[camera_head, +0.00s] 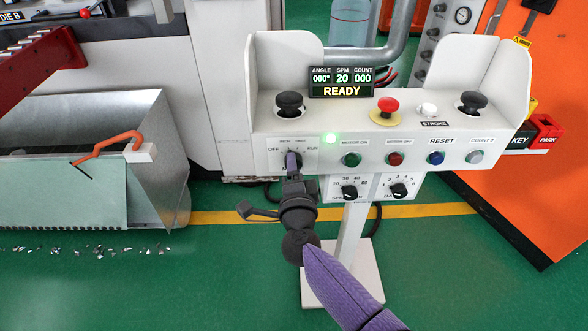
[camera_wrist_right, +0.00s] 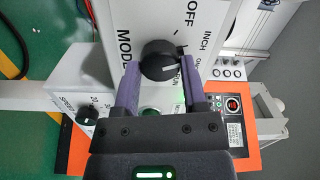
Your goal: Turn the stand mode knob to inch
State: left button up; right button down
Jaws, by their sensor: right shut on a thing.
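The stand (camera_head: 347,240) is a white pedestal with a control box on top. The mode knob (camera_wrist_right: 158,58) is black and round, on the front panel at the left end; the wrist view shows labels OFF, INCH and MODE around it. My right gripper (camera_wrist_right: 160,72) has its purple fingers on either side of the knob and is shut on it. In the head view my right gripper (camera_head: 292,162) hides most of the knob. A pale mark shows on the knob, but I cannot tell surely which label it points to. My left gripper is not in view.
The green motor button (camera_head: 352,160), red button (camera_head: 395,158) and blue reset button (camera_head: 436,157) sit right of the knob. Two lower dials (camera_head: 349,192) are close to my wrist. A red emergency button (camera_head: 388,105) is on top. A metal bin (camera_head: 160,150) stands left.

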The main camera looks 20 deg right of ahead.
jog(key=shift+f, duration=0.1)
jog(key=shift+c, duration=2.2)
grip_release()
jog(key=shift+o, duration=1.2)
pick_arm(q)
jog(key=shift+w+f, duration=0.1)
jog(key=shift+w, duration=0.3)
pick_arm(e)
jog(key=shift+o, duration=0.3)
pick_arm(q)
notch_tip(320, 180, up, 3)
jog(key=p, duration=0.3)
pick_arm(e)
jog(key=v, duration=1)
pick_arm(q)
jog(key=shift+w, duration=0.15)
